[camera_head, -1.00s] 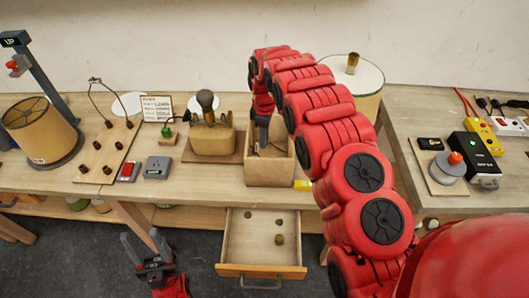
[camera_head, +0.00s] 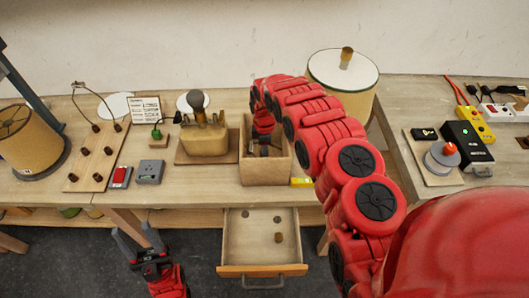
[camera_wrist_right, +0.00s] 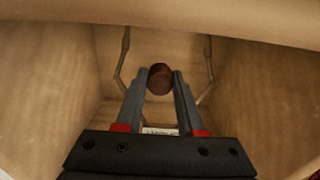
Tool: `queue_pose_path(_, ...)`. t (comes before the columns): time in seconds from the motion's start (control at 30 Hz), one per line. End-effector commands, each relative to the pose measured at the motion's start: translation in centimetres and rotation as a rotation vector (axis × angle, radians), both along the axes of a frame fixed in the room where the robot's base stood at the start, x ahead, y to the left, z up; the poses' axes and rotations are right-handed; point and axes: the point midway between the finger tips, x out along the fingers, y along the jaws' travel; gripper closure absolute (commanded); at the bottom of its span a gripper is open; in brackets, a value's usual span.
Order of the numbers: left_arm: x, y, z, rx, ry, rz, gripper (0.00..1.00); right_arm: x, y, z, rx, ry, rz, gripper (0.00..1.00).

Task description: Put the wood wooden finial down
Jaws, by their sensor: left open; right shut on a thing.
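The wooden finial (camera_wrist_right: 160,79), a small dark brown round piece, is between the fingertips of my right gripper (camera_wrist_right: 160,86) in the right wrist view. The gripper is shut on it, inside the open wooden box (camera_head: 266,173). The box's walls surround the gripper. In the head view my right gripper (camera_head: 264,150) is partly hidden by the box and its own arm, and the finial cannot be made out. I cannot tell whether the finial touches the box's floor. My left gripper (camera_head: 137,244) is open and empty, in front of the bench.
A planter-like block with a bulb (camera_head: 206,139) stands left of the box, and a white-topped drum shade (camera_head: 343,78) behind right. A peg board (camera_head: 88,176) and a lamp shade (camera_head: 28,143) are further left.

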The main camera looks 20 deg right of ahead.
Motion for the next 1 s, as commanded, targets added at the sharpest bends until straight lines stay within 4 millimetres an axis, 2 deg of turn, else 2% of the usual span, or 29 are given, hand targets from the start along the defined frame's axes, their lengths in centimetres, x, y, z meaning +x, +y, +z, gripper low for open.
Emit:
queue_pose_path(0.2,0.0,0.0,0.7,0.000,0.000,0.000,0.50,-0.2,0.0,-2.1,0.000,0.005,0.000,1.00)
queue_pose_path(0.57,0.0,0.0,0.3,0.000,0.000,0.000,0.50,-0.2,0.0,-2.6,0.000,0.003,0.000,1.00)
queue_pose_path(0.6,0.0,0.0,0.4,0.000,0.000,0.000,0.50,-0.1,0.0,-2.4,0.000,0.003,0.000,0.55)
queue_pose_path(0.63,0.0,0.0,0.4,0.000,0.000,0.000,0.50,-0.1,0.0,-2.4,0.000,0.003,0.000,0.50)
queue_pose_path(1.0,0.0,0.0,0.8,0.000,0.000,0.000,0.50,-0.1,0.0,-1.8,0.000,0.002,0.000,0.50)
